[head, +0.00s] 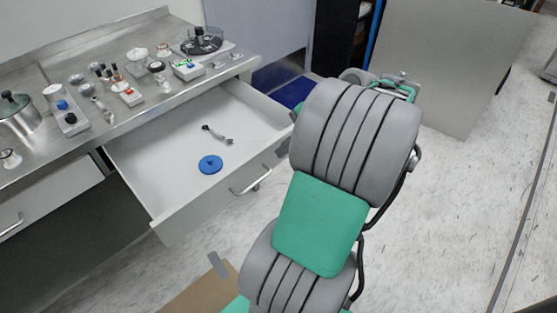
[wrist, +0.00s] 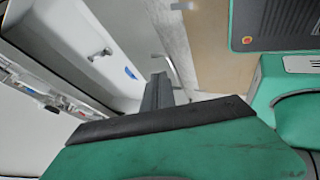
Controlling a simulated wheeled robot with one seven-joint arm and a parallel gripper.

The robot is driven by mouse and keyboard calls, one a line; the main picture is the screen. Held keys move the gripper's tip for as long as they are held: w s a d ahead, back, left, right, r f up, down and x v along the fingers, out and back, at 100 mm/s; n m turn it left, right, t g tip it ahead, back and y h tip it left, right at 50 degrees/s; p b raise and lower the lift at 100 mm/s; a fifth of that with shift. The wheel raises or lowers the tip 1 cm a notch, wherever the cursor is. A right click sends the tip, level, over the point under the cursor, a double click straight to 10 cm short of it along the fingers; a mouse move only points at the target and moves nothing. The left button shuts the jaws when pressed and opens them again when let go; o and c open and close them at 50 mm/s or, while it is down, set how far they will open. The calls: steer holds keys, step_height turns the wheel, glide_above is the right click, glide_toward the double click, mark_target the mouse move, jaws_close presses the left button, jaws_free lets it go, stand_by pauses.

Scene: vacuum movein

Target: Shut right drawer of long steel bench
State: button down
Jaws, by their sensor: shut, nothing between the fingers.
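The long steel bench (head: 120,112) stands at the left of the head view. Its right drawer (head: 185,215) is pulled far out, with a bar handle (head: 250,178) on its front. A blue disc (head: 210,164) and a small metal piece (head: 217,134) lie inside. My arm hides most of my gripper in the head view. In the wrist view my gripper (wrist: 157,92) is shut and empty, its fingers together, close to the drawer handle (wrist: 174,70) in the picture. I cannot tell whether it touches the drawer front. The drawer inside (wrist: 110,55) shows at the upper left there.
Several small instruments and a scale (head: 202,42) crowd the bench top. Another drawer (head: 45,200), shut, is at the left. A brown sheet (head: 200,290) lies on the floor below the open drawer. A grey panel (head: 440,60) stands behind my arm.

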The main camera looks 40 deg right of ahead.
steer(key=b, duration=0.2)
glide_toward(256, 173)
steer(key=x, duration=0.4)
steer(key=shift+w+a+f, duration=0.1)
steer(key=shift+a+f, duration=0.05)
steer(key=shift+f, duration=0.15)
steer(key=shift+p, duration=0.3)
steer(key=shift+w, duration=0.1)
